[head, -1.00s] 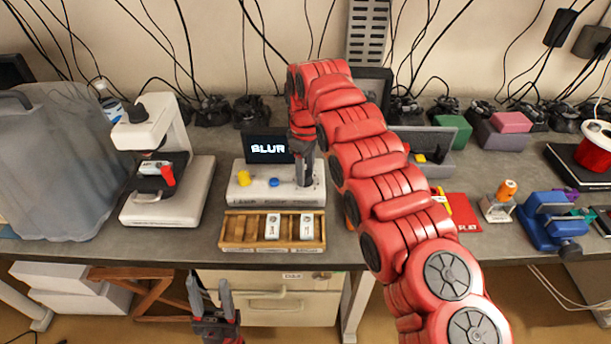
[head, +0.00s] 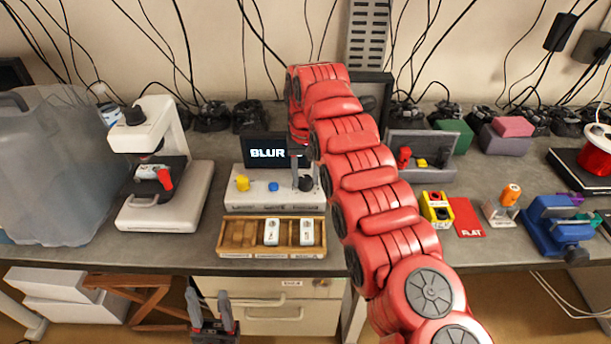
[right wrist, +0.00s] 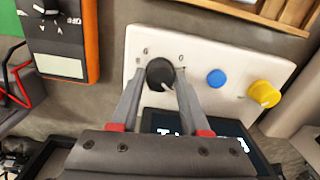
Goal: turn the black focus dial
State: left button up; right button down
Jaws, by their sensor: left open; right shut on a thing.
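The black focus dial (right wrist: 160,74) sits on a white control box (head: 247,201), beside a blue button (right wrist: 216,78) and a yellow knob (right wrist: 264,94). My right gripper (right wrist: 159,80) is shut on the dial, one finger on each side, reaching down from above. In the head view the dial (head: 306,184) shows at the fingertips, partly hidden by them. A dark screen (head: 266,152) behind the box reads BLUR. My left gripper (head: 207,300) is open and empty, low in front of the bench edge.
A wooden tray (head: 237,253) with two white slides lies in front of the box. A white microscope (head: 152,215) stands to the left.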

aim_at(306, 178)
jog(key=m, duration=0.4)
jog(key=shift+m, duration=1.5)
jog(key=shift+c, duration=1.9)
grip_release()
jog(key=shift+p, duration=0.3)
notch_tip(306, 178, up, 18)
jog(key=p, duration=1.6)
jog(key=shift+f+p, duration=0.25)
jog(key=shift+p, duration=0.1)
